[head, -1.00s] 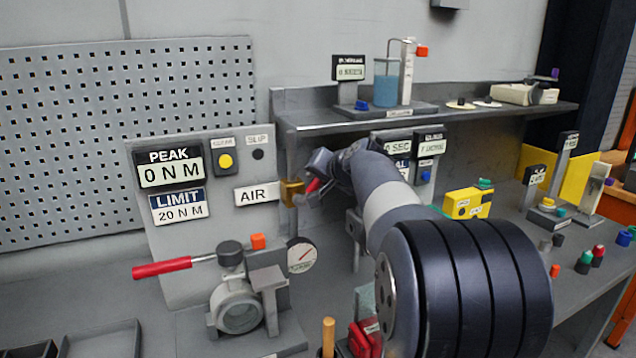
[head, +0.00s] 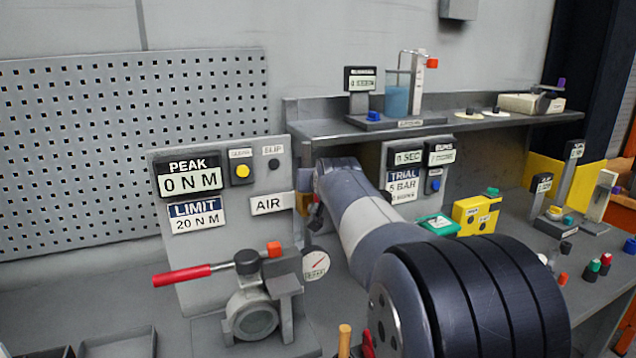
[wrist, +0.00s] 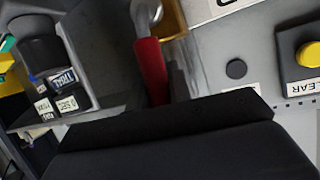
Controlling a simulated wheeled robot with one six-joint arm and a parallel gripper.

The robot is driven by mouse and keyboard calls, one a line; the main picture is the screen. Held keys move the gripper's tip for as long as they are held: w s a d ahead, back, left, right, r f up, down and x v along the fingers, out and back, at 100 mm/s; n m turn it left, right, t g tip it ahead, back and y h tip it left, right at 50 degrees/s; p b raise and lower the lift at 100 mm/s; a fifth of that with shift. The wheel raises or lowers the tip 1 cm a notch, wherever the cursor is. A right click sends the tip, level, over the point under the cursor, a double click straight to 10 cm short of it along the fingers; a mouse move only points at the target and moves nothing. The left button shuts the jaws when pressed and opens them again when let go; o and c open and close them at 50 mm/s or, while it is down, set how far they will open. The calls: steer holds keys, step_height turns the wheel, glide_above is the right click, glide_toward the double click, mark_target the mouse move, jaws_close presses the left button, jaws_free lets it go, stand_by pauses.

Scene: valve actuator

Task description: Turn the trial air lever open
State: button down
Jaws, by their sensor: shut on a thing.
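The air lever has a red handle (wrist: 151,70) on a pale metal stem, beside a brass valve body (wrist: 174,18) in the wrist view. The handle runs down into my gripper (wrist: 158,104), which is shut on it; the dark jaw hides the handle's lower end. In the head view a sliver of the brass valve (head: 302,204) shows right of the AIR label (head: 271,204). My arm hides the lever and most of my gripper there. The trial display (head: 402,184) reads TRIAL 5 BAR.
A longer red-handled lever (head: 183,275) on a grey valve (head: 255,312) stands front left, with a gauge (head: 315,264) beside it. The PEAK and LIMIT panel (head: 190,180) is left of the arm.

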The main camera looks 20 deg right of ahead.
steer(key=shift+f, duration=0.1)
stand_by(0.3)
steer(key=c, duration=1.3)
jaws_free()
steer(key=b+v, duration=0.2)
steer(key=v, duration=0.9)
steer(key=shift+w, duration=0.2)
steer(key=p+x, duration=0.2)
steer(key=x, duration=0.8)
steer(key=shift+w, duration=0.25)
steer(key=shift+d+f, duration=0.1)
